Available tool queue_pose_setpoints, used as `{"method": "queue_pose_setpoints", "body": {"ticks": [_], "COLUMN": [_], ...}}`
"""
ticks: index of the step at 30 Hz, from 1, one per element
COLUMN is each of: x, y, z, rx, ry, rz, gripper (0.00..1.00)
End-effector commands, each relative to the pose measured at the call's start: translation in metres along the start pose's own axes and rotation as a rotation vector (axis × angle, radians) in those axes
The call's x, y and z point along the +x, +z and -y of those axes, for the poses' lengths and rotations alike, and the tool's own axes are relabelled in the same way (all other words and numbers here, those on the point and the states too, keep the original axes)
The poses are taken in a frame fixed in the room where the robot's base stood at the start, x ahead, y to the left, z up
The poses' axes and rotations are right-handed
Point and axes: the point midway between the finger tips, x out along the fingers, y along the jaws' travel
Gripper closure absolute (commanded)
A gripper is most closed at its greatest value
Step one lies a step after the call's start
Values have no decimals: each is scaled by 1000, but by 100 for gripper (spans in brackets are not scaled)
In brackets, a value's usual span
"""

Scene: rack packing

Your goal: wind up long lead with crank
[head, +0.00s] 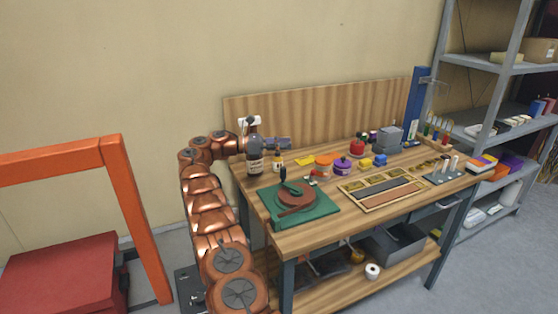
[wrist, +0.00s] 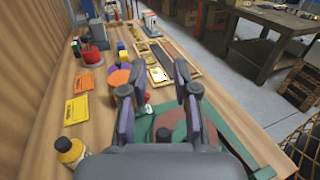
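The winder is a green board (head: 325,208) with a round reddish-brown drum (head: 297,197), at the bench's near left corner. A green crank arm (head: 292,186) lies over the drum, with an upright black handle (head: 283,174). A brown strip (head: 296,211) runs from the drum over the board; I cannot tell if it is the lead. My gripper (head: 281,143) is above the bench, behind and apart from the crank. In the wrist view my gripper (wrist: 158,93) has its fingers spread with nothing between them. Below them, the drum (wrist: 178,122) and green board (wrist: 232,140) are partly hidden.
Orange (head: 323,166) and purple (head: 342,166) round items and a wooden tray (head: 350,199) lie to the right. A wooden back panel (head: 320,118) bounds the bench.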

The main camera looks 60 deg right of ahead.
Motion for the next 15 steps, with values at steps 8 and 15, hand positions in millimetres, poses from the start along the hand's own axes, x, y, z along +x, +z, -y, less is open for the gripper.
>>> {"method": "queue_pose_setpoints", "body": {"ticks": [8, 15], "x": [-11, -22], "y": [1, 1], "z": [-9, -12], "rx": [-52, -96], "ry": [90, 172], "rz": [-91, -180], "gripper": [100, 100]}}
